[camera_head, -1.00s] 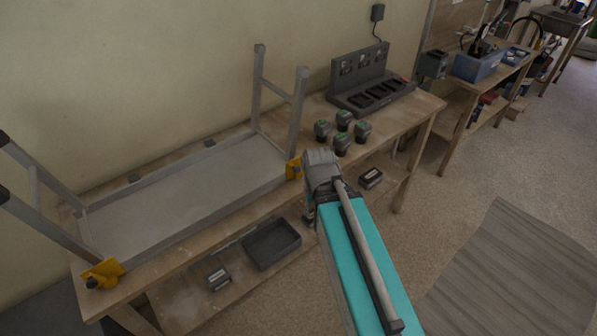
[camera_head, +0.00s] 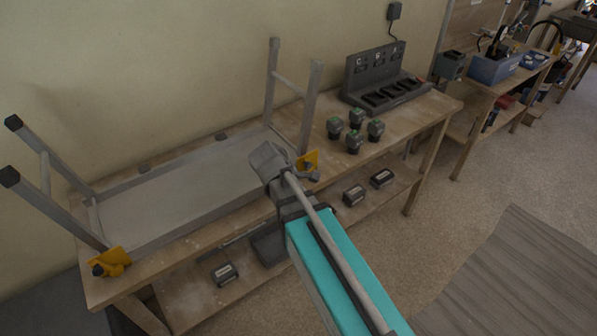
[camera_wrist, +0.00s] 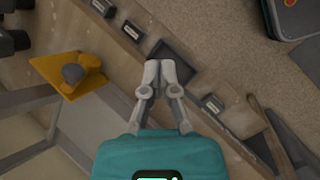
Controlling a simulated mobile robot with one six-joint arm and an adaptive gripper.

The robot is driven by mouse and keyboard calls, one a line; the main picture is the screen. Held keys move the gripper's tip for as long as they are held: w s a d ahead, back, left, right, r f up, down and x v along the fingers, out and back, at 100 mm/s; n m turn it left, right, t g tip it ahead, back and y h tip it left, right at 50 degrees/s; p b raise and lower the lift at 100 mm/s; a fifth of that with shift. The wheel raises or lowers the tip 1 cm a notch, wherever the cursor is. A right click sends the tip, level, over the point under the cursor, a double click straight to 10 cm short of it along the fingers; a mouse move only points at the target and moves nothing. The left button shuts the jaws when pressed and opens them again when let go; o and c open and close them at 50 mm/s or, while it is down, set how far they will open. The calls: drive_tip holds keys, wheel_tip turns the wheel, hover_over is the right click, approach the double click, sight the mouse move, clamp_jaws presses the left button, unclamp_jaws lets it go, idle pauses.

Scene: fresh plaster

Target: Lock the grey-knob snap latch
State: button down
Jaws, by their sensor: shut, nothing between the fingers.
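A yellow latch plate (camera_head: 309,158) sits at the right front corner of the upturned metal-legged platform (camera_head: 180,200); in the wrist view the plate (camera_wrist: 52,66) carries a rounded grey knob (camera_wrist: 73,73). Another yellow latch (camera_head: 112,262) with a dark knob is at the platform's left front corner. My gripper (camera_wrist: 158,70) is shut and empty, its tips together, to the right of the grey knob in the wrist view and apart from it. Whether the latch is locked cannot be told.
The workbench (camera_head: 400,125) bears several green-topped batteries (camera_head: 354,130) and a grey charger rack (camera_head: 385,80) right of the platform. The lower shelf holds black-and-white packs (camera_head: 354,195) and a dark tray (camera_head: 268,248). A striped mat (camera_head: 505,275) lies on the floor.

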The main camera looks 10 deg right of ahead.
sight(308, 167)
drive_tip(key=w+a+r+n+t+h+b, duration=0.1)
drive_tip(key=w+a+r+n+h, duration=0.1)
drive_tip(key=a+n, duration=0.3)
drive_tip(key=w+a+r+n+t+h, duration=0.1)
drive_tip(key=w+a+n+t+h, duration=0.1)
drive_tip(key=a+n, duration=0.3)
drive_tip(key=shift+w+r+n+t+b, duration=0.3)
drive_tip(key=shift+r+b, duration=0.05)
drive_tip(key=shift+b, duration=0.05)
drive_tip(key=shift+f, duration=0.1)
drive_tip(key=b+x, duration=0.5)
drive_tip(key=x, duration=0.4)
drive_tip(key=shift+w+d+f+b, duration=0.2)
drive_tip(key=shift+d+f+b, duration=0.05)
drive_tip(key=shift+f+b, duration=0.1)
drive_tip(key=d, duration=0.1)
drive_tip(key=w+d+r, duration=0.1)
drive_tip(key=shift+w+d+p, duration=0.1)
drive_tip(key=shift+d+p, duration=0.15)
drive_tip(key=shift+p, duration=0.15)
drive_tip(key=shift+w+d, duration=0.35)
drive_tip(key=shift+d, duration=0.3)
drive_tip(key=shift+d+r+p, duration=0.15)
drive_tip(key=shift+d+p, duration=0.05)
drive_tip(key=shift+p, duration=0.1)
